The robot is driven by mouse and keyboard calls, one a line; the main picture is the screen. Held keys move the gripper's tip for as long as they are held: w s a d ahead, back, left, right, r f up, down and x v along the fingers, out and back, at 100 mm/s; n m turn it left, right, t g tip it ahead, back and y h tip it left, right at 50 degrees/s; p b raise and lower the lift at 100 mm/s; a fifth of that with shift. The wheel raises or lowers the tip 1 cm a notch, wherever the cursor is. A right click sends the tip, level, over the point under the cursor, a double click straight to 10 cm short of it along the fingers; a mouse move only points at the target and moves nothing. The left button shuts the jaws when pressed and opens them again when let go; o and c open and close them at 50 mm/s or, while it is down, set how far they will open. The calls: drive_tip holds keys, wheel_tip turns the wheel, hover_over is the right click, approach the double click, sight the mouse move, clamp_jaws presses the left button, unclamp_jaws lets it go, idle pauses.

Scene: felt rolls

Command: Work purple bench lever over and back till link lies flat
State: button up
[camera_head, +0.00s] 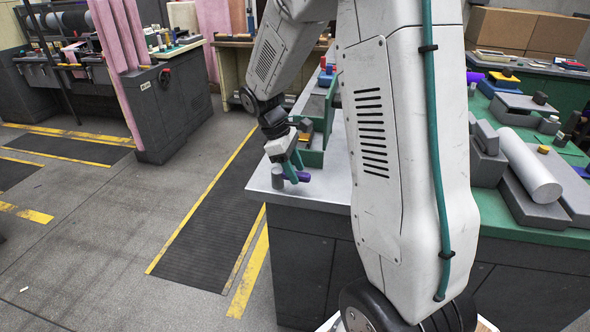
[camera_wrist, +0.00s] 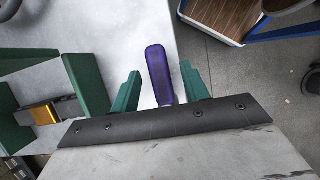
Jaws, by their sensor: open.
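My gripper (camera_head: 292,170), with green fingers, is over that corner, right by the lever. In the wrist view the lever (camera_wrist: 159,72) is a rounded purple bar pointing away between the two open fingers of my gripper (camera_wrist: 160,88).
A green frame (camera_wrist: 88,85) with a yellow-topped dark block (camera_wrist: 42,115) stands left of the gripper in the wrist view. A brown-topped, blue-edged object (camera_wrist: 222,15) is beyond the bench edge. The pale bench top (camera_head: 328,187) around the lever is mostly bare.

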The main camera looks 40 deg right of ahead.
drive_tip(key=v, duration=0.7)
drive_tip(key=shift+a+r, duration=0.1)
drive_tip(key=shift+r, duration=0.05)
idle(0.4)
